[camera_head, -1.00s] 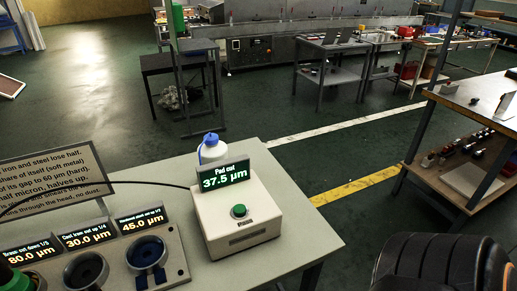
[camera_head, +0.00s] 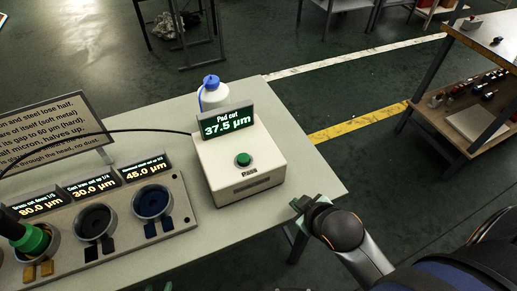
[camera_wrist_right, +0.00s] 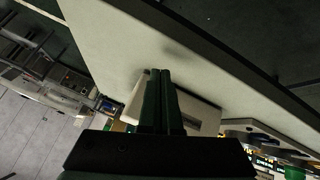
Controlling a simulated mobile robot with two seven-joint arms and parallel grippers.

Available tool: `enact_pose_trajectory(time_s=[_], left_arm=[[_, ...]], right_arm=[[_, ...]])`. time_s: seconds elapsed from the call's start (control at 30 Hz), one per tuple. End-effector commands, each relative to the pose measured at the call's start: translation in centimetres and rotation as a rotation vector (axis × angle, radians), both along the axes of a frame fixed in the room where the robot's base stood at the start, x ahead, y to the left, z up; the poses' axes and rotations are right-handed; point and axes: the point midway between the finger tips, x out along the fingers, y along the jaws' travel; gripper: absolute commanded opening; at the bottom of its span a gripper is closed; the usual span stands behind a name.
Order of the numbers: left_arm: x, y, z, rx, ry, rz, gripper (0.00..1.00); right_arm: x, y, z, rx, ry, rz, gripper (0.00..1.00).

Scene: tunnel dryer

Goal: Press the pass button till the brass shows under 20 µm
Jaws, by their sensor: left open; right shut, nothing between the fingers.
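The white box (camera_head: 225,178) stands on the grey table with a green button (camera_head: 243,159) on top, labelled "PASS". Its screen (camera_head: 227,124) reads "Pad cut 37.5 µm". To its left, the brass screen (camera_head: 38,205) reads 80.0 µm, above a cup holding a black-and-green piece (camera_head: 30,236). My right gripper (camera_head: 306,203) is by the table's right edge, right of and below the button in the picture, apart from it. In the right wrist view its dark green fingers (camera_wrist_right: 159,100) are together and empty, with the white box (camera_wrist_right: 205,115) beyond. My left gripper is not in view.
Two more cups, a black one (camera_head: 95,220) and a blue one (camera_head: 151,201), sit under screens reading 30.0 and 45.0 µm. A blue-capped bottle (camera_head: 213,94) stands behind the box, and a black cable runs left. A sign (camera_head: 50,128) stands at the left.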

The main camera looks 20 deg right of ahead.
Motion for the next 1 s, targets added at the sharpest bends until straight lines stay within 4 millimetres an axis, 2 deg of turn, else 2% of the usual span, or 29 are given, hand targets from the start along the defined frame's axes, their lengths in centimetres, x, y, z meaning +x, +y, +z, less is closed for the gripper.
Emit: enact_pose_trajectory(time_s=[0.1,0.17,0.3,0.37,0.53,0.67,0.8,0.9,1.0], left_arm=[[-0.1,0.0,0.0,0.000,0.003,0.001,0.50],[-0.2,0.0,-0.1,0.000,0.005,0.000,0.50],[-0.3,0.0,-0.1,0.000,0.008,0.000,0.50],[-0.4,0.0,0.0,0.000,0.008,0.000,0.50],[-0.4,0.0,0.1,0.000,0.008,0.000,0.50],[-0.4,0.0,0.1,0.001,0.008,0.000,0.50],[-0.4,0.0,0.3,0.001,0.009,0.000,0.50],[-0.3,0.0,0.3,0.001,0.008,0.000,0.50],[-0.4,0.0,0.4,0.001,0.008,0.000,0.50]], right_arm=[[3.5,-0.5,3.0,-0.141,-0.157,0.097,0.00],[5.1,-0.6,4.8,-0.218,-0.237,0.147,0.00],[8.6,-0.4,9.6,-0.428,-0.437,0.269,0.00],[9.8,-0.1,11.9,-0.528,-0.525,0.321,0.00],[12.3,1.9,19.0,-0.860,-0.784,0.472,0.00],[12.9,4.7,24.7,-1.180,-0.999,0.592,0.00],[12.0,8.9,30.1,-1.608,-1.239,0.714,0.00],[10.4,12.6,32.6,-1.972,-1.407,0.790,0.00],[8.5,15.9,33.2,-2.358,-1.549,0.849,0.00]])
